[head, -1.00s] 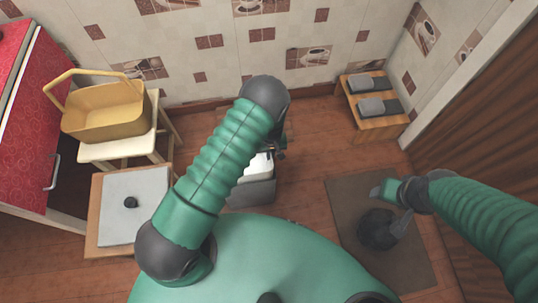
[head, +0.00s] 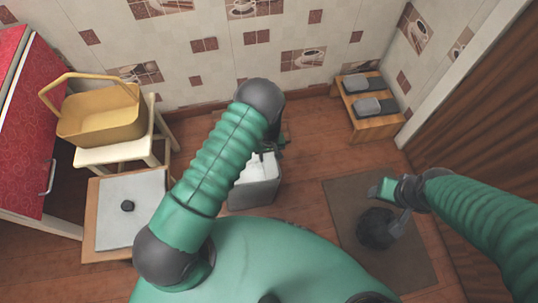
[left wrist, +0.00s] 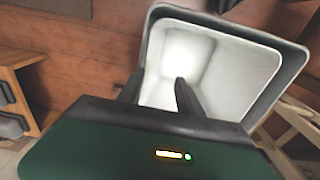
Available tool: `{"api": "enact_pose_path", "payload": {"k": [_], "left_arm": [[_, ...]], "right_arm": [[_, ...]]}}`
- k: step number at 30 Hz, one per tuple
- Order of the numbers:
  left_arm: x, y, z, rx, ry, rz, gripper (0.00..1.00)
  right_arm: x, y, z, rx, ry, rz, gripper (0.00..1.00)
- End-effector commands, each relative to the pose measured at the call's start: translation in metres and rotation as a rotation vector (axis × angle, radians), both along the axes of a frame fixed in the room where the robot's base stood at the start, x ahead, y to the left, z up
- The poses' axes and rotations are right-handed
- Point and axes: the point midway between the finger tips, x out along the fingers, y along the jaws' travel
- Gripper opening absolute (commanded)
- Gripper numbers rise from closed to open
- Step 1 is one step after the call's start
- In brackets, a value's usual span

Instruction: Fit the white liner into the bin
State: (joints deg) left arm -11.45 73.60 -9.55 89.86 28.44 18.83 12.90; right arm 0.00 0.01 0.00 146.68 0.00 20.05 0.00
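The grey bin (head: 252,194) stands on the floor in front of me, partly hidden by my left arm in the head view. The left wrist view looks down into the bin (left wrist: 290,58). The white liner (left wrist: 225,70) is inside the bin's grey rim, with a dark gap along the right side. I cannot tell whether it is fully seated. In the head view a little of the liner (head: 262,166) shows at the top. My left gripper (left wrist: 160,82) has its dark fingers apart over the liner, with nothing seen between them. My right gripper (head: 385,200) is away at the right.
A dark round thing (head: 374,228) lies on the brown mat (head: 345,200) below my right gripper. A low wooden stand (head: 370,124) with grey items is at the back right. A yellow basket (head: 105,122) on a stool (head: 128,152) and a board-topped table (head: 118,232) stand at left.

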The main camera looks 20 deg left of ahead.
Motion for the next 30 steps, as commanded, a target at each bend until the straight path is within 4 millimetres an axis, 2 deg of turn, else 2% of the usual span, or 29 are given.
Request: {"api": "enact_pose_path", "payload": {"k": [1,5,8,11,18,24,30], "left_arm": [[-0.017,0.016,-0.022,0.026,0.028,0.011,0.28],[-0.017,0.016,-0.021,0.026,0.028,0.011,0.28],[-0.016,0.016,-0.011,0.026,0.024,0.011,0.28],[-0.016,0.014,0.011,0.025,0.018,0.01,0.28],[-0.016,0.001,0.091,0.02,-0.006,0.004,0.28],[-0.016,-0.005,0.149,0.016,-0.021,0.001,0.28],[-0.017,-0.008,0.179,0.014,-0.025,0.0,0.28]], "right_arm": [[0.0,0.0,-0.007,0.0,0.0,0.0,0.59],[0.0,0.0,-0.007,0.0,0.0,0.0,0.59],[0.0,0.0,-0.002,0.0,0.0,0.0,0.59],[0.0,0.0,0.009,0.0,0.0,0.0,0.59],[-0.001,0.0,0.041,0.0,0.0,0.0,0.59],[-0.002,-0.001,0.062,0.0,0.0,0.0,0.59],[-0.002,-0.001,0.07,0.0,0.0,0.0,0.59]]}}
